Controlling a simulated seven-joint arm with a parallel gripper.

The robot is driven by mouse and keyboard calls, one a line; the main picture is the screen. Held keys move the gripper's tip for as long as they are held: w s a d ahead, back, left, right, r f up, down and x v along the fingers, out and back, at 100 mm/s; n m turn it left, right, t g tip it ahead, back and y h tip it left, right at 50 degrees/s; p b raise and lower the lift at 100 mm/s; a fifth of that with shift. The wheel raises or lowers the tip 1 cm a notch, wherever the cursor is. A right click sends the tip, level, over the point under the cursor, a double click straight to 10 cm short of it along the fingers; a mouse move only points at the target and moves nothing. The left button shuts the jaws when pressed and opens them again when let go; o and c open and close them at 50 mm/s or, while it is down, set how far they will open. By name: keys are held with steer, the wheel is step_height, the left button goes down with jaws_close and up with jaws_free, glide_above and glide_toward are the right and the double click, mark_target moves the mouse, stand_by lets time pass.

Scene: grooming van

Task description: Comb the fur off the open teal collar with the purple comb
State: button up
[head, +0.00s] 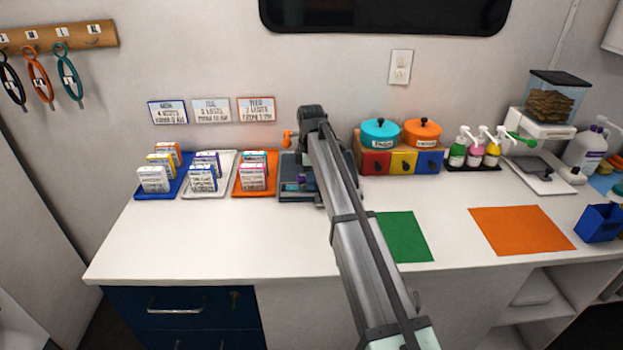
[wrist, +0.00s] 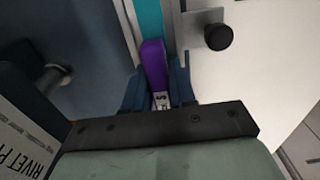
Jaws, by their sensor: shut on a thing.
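In the wrist view the purple comb (wrist: 152,58) is between the two dark blue fingers of my gripper (wrist: 158,88), which is shut on it. A small pale patch with dark marks shows at its near end; its teeth cannot be made out. A teal strip (wrist: 148,17), apparently the open teal collar, runs just beyond the comb's far end. I cannot tell whether they touch, and no fur is discernible. In the head view my arm hides most of this spot; a bit of purple (head: 293,187) shows over the grey station (head: 291,163).
A black knob (wrist: 218,37) on a metal bracket stands close right of the strip. A card (wrist: 25,140) reading "RIVET P" is at the left. Blue, white and orange trays (head: 254,190) of small boxes flank the station; a drawer block (head: 403,162) stands right.

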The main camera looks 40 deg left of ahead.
steer(key=shift+r, duration=3.5)
steer(key=w+d+f+m, duration=0.2)
steer(key=w+d+m, duration=0.2)
steer(key=d, duration=0.8)
steer(key=w+d+f+m, duration=0.2)
steer(key=w+d+m, duration=0.3)
steer(key=d, duration=0.7)
steer(key=w+d+f+m, duration=0.1)
steer(key=w+d+m, duration=0.4)
steer(key=d, duration=0.8)
steer(key=shift+w+d+f, duration=0.1)
steer(key=shift+w+f, duration=0.1)
steer(key=shift+f, duration=0.2)
steer(key=s+d+f+m, duration=0.2)
steer(key=d+m, duration=0.2)
steer(key=d, duration=0.8)
steer(key=s+d+f+m, duration=0.15)
steer(key=d+m, duration=0.35)
steer(key=d, duration=0.7)
steer(key=s+d+f+m, duration=0.2)
steer(key=d+f+m, duration=0.15)
steer(key=d, duration=0.85)
steer(key=s+f, duration=0.6)
steer(key=f, duration=0.2)
steer(key=shift+s+d+f, duration=0.25)
steer(key=shift+s+d, duration=0.05)
